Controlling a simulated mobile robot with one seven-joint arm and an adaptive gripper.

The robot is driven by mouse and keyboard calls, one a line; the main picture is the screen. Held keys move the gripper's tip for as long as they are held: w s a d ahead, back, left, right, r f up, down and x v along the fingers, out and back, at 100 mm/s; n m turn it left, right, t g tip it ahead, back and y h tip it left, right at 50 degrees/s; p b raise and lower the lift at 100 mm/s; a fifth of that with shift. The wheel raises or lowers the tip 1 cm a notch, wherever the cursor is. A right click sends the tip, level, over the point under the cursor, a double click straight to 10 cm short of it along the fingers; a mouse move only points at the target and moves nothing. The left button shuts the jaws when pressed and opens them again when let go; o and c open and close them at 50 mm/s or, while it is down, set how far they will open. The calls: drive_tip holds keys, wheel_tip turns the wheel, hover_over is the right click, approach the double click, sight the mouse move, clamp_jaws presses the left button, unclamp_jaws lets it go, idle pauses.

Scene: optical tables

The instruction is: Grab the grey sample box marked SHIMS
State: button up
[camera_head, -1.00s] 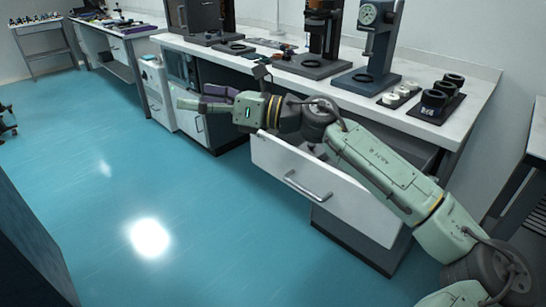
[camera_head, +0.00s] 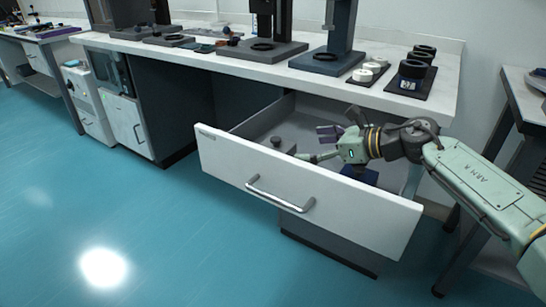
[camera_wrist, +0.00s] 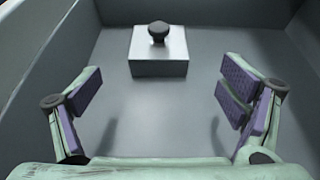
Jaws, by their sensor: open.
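A grey box (camera_wrist: 158,68) with a dark round knob (camera_wrist: 158,32) on top sits on the drawer floor, upright, in the wrist view. It also shows in the head view as a small grey box (camera_head: 279,145) inside the open drawer (camera_head: 300,190). No SHIMS marking is readable on it. My gripper (camera_wrist: 160,92) is open and empty, its purple-padded fingers spread wider than the box. The box lies ahead of the fingertips, centred between them and apart from both. In the head view my gripper (camera_head: 314,145) is just right of the box.
The drawer's white front (camera_head: 310,195) and grey side walls surround my gripper. A dark blue object (camera_head: 359,174) is in the drawer below my wrist, partly hidden. The worktop (camera_head: 225,60) with stands and black trays overhangs behind.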

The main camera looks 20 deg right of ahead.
sight(281, 147)
drive_tip(key=x, duration=0.9)
drive_tip(key=shift+w+a+f+p, duration=0.2)
drive_tip(key=shift+a+p, duration=0.1)
drive_tip(key=shift+p, duration=0.05)
drive_tip(key=shift+c, duration=0.4)
drive_tip(key=c, duration=1.3)
drive_tip(key=shift+c, duration=1)
drive_tip(key=shift+r, duration=0.15)
